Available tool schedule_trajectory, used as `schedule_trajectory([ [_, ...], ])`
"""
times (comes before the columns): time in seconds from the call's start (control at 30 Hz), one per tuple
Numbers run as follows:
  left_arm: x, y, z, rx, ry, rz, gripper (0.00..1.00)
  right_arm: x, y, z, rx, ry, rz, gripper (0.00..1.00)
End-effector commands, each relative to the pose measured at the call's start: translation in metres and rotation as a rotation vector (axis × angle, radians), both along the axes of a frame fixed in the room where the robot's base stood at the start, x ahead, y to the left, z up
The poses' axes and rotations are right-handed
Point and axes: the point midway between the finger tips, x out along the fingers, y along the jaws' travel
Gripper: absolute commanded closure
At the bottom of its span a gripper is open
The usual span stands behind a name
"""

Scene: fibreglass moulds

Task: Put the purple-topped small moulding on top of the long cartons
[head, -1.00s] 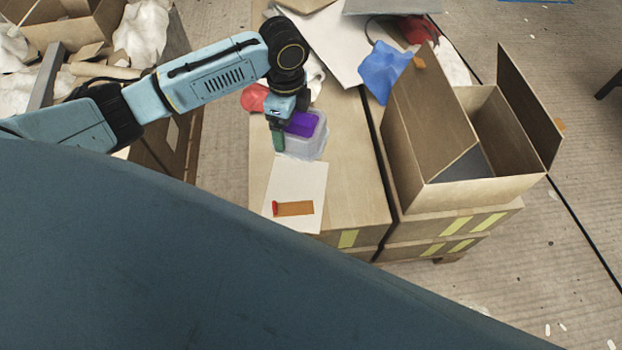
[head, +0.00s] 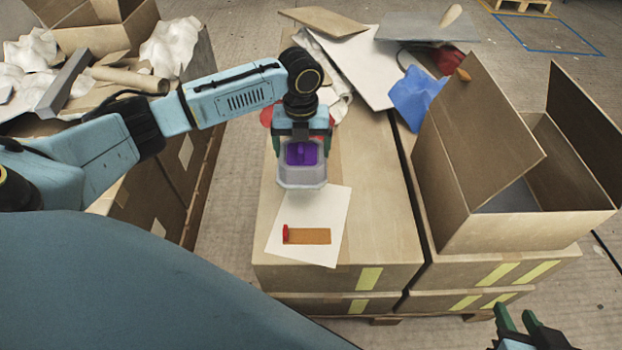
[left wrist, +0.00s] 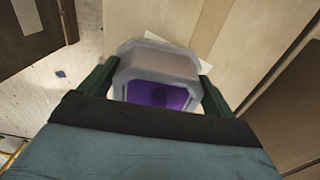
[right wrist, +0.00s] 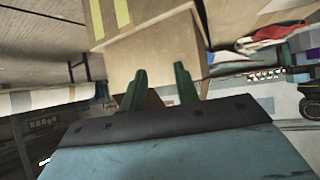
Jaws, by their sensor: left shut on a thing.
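The purple-topped small moulding (head: 302,175) is a translucent grey tub-like piece with a purple top. My left gripper (head: 303,150) is shut on it, with one green finger on each side. The left wrist view shows the moulding (left wrist: 155,65) between the fingers, purple part nearest the wrist. It is over the long cartons (head: 375,200), behind a white sheet; I cannot tell whether it touches the carton top. My right gripper (head: 520,322) is at the lower right, in front of the cartons, with its fingers apart and empty in the right wrist view (right wrist: 162,85).
A white sheet with a brown strip and red piece (head: 307,236) lies on the carton top. An open box (head: 500,200) stands at the right. A blue crumpled piece (head: 417,98) and loose panels (head: 350,65) lie behind. Carton top right of the sheet is clear.

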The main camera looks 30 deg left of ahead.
Motion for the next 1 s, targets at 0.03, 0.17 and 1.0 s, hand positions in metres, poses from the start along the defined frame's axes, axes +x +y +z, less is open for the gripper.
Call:
schedule_trajectory([
  [0.03,0.000,0.000,-0.008,-0.001,-0.001,0.000,0.39,0.007,0.004,0.006,0.016,-0.062,0.006,0.69],
  [0.17,0.000,-0.001,-0.022,-0.001,0.000,0.000,0.39,0.021,0.013,0.029,0.058,-0.219,0.018,0.69],
  [1.0,0.000,0.000,-0.076,0.000,-0.001,0.002,0.39,0.028,0.036,0.141,0.258,-0.890,0.062,0.69],
])
